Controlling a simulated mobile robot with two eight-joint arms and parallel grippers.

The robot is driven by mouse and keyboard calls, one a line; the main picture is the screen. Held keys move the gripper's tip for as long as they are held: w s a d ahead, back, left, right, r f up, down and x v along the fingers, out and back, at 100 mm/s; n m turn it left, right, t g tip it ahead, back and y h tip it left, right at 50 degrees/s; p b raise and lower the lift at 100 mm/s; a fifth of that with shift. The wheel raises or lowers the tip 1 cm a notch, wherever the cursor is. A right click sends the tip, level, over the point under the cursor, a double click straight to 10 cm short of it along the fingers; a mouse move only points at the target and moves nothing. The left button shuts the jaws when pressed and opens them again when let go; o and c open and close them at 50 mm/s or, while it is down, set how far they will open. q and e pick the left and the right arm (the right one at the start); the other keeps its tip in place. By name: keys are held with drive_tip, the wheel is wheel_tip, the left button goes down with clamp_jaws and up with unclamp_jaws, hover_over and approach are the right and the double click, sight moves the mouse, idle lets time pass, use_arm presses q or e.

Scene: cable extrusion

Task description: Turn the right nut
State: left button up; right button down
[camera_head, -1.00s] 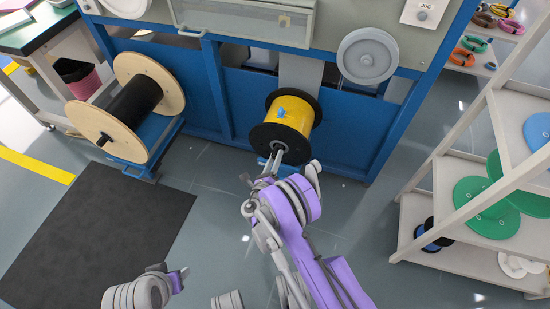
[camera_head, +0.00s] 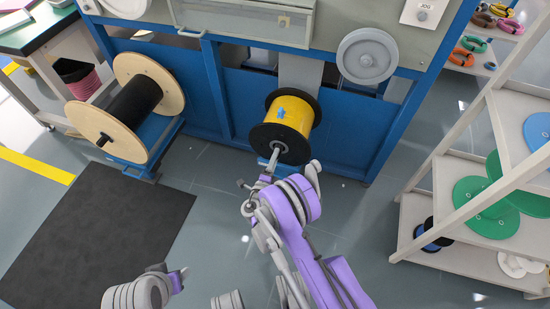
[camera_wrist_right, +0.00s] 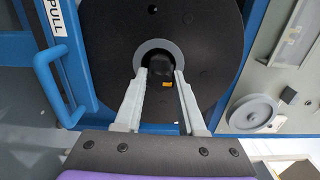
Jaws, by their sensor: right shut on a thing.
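The right nut (camera_wrist_right: 163,44) is a grey ring around a dark shaft end (camera_wrist_right: 162,69) at the centre of the black flange (camera_wrist_right: 210,65) in the right wrist view. That flange belongs to the yellow cable spool (camera_head: 290,112) in the head view. My right gripper (camera_head: 273,157) reaches up to the flange's hub. In the wrist view its two pale fingers (camera_wrist_right: 161,75) lie on either side of the nut's lower part, shut on it. My left gripper (camera_head: 177,280) is low in the head view, away from the spool; its opening is unclear.
A wooden spool with black cable (camera_head: 135,100) stands left of the yellow one. The blue machine frame (camera_head: 345,130) is behind. A shelf with green discs (camera_head: 487,205) stands at the right. A black mat (camera_head: 100,230) lies on the floor.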

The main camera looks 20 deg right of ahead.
idle(0.4)
drive_tip(key=c, duration=0.5)
unclamp_jaws()
use_arm(q)
drive_tip(key=shift+s, duration=0.1)
